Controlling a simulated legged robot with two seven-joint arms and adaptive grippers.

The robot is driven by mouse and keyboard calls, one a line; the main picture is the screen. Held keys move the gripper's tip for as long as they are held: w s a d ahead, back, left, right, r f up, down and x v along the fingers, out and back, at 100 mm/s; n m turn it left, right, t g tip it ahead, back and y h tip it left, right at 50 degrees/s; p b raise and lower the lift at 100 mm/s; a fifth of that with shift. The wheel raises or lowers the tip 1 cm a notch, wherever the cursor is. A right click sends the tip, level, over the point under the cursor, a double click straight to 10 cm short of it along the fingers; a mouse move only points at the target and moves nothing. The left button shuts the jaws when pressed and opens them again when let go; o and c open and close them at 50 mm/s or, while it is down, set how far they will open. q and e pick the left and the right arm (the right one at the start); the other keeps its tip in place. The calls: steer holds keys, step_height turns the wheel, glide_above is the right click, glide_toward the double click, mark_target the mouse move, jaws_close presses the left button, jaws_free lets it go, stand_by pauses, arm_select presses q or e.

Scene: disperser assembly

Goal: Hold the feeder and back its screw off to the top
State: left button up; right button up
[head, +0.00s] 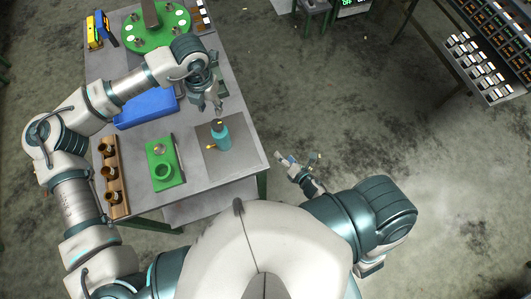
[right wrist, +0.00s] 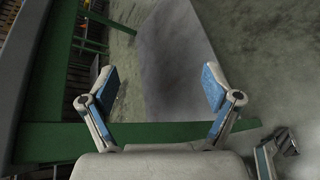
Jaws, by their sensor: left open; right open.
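A teal, bottle-shaped part with a dark top, which I take to be the feeder (head: 222,138), stands on a dark grey mat (head: 212,172) near the table's right side. Small yellow details show at its top and left side; the screw is too small to make out. My left gripper (head: 214,107) is open and empty, just behind the feeder in the head view, and apart from it. My right gripper (head: 299,163) is open off the table's right edge, to the right of the feeder. In the right wrist view my right gripper (right wrist: 160,88) shows two spread blue-padded fingers with nothing between them.
A green plate with a ring (head: 163,170) lies left of the mat. A wooden rack (head: 113,180) with several brown cups stands at the left edge. A blue bin (head: 147,108) lies behind, partly under my left arm. A round green turntable (head: 152,38) is at the far end.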

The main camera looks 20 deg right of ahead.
steer(key=w+a+r+n+t+y, duration=0.1)
steer(key=w+r+n+y, duration=0.1)
steer(key=r+n, duration=0.55)
steer(key=w+a+r+n+t+y, duration=0.1)
steer(key=a+r+n+t+y, duration=0.1)
steer(key=r+n, duration=0.55)
steer(key=n+g+y, duration=0.2)
steer(key=g+y, duration=0.1)
steer(key=y, duration=0.3)
glide_toward(229, 142)
steer(key=x, duration=1.3)
steer(key=shift+w+d+f, duration=0.1)
steer(key=shift+d+f, duration=0.05)
jaws_close()
steer(key=c, duration=0.8)
jaws_free()
jaws_close()
